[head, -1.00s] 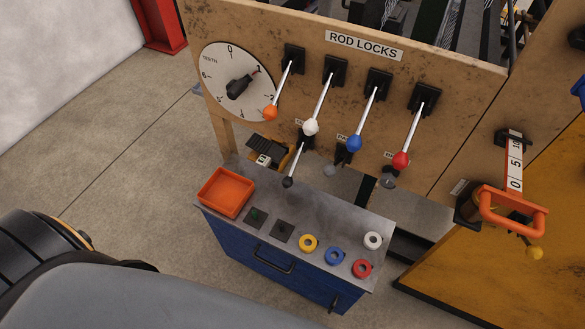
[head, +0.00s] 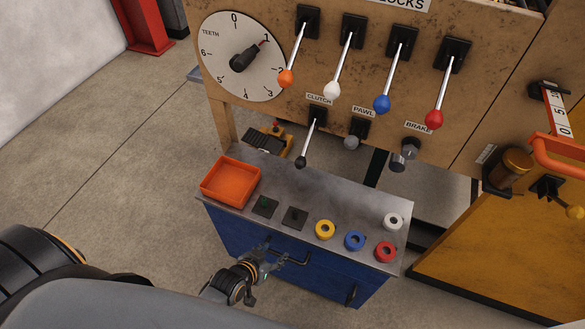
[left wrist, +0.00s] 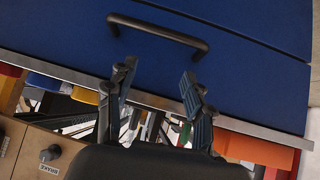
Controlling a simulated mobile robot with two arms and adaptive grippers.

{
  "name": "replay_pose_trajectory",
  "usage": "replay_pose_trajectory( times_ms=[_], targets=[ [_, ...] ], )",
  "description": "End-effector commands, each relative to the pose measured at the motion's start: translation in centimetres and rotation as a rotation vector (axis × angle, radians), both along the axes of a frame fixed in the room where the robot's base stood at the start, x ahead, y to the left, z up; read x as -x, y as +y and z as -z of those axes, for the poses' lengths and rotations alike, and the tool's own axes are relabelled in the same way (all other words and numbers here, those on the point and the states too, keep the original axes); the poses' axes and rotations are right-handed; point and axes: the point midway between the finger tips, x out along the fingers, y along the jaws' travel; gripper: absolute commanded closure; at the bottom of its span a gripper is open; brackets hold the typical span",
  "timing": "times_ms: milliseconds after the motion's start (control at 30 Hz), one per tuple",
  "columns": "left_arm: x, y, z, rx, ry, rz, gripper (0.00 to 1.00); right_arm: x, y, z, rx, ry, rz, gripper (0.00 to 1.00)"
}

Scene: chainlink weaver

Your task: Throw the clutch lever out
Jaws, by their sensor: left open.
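The clutch lever (head: 309,142) hangs under the CLUTCH label (head: 319,99) on the wooden panel. It is a thin rod with a black knob, slanting down and toward me. My left gripper (head: 268,254) is in front of the blue cabinet, near its black handle, below and left of the lever and well apart from it. In the left wrist view the open, empty fingers (left wrist: 158,75) show against the blue drawer front (left wrist: 230,75) and the bench edge. I cannot make out the clutch lever in that view. My right gripper is not in view.
The pawl (head: 356,133) and brake (head: 404,155) controls sit right of the clutch. Orange, white, blue and red knobbed levers hang above. The bench top (head: 335,200) carries an orange tray (head: 230,182) and several coloured rings. A cabinet handle (left wrist: 158,32) is near the left fingers.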

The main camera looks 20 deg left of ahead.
Motion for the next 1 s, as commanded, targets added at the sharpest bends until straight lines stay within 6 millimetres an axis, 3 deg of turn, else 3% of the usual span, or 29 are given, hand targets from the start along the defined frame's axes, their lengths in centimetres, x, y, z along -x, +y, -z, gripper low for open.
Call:
replay_pose_trajectory(
  times_ms=[67, 200, 300, 400, 500, 667, 1000],
  targets=[
    [-2.1, -0.5, -2.6, 0.029, -0.088, 0.002, 0.48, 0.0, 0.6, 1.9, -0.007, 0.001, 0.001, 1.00],
    [-6.9, -0.4, -11.2, 0.120, -0.425, -0.041, 0.48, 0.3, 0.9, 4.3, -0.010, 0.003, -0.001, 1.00],
    [-8.2, 0.1, -16.4, 0.169, -0.602, -0.071, 0.48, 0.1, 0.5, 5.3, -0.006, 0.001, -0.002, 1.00],
    [-8.6, 0.5, -19.5, 0.194, -0.702, -0.090, 0.48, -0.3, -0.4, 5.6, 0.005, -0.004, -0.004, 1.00],
    [-9.1, 0.6, -20.7, 0.204, -0.734, -0.098, 0.48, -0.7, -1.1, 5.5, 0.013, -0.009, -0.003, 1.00],
    [-11.3, 0.3, -20.9, 0.206, -0.735, -0.099, 0.48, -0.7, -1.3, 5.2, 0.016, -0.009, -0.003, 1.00],
    [-18.4, -0.8, -20.7, 0.204, -0.731, -0.097, 0.48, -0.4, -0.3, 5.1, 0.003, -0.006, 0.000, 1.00]
  ],
)
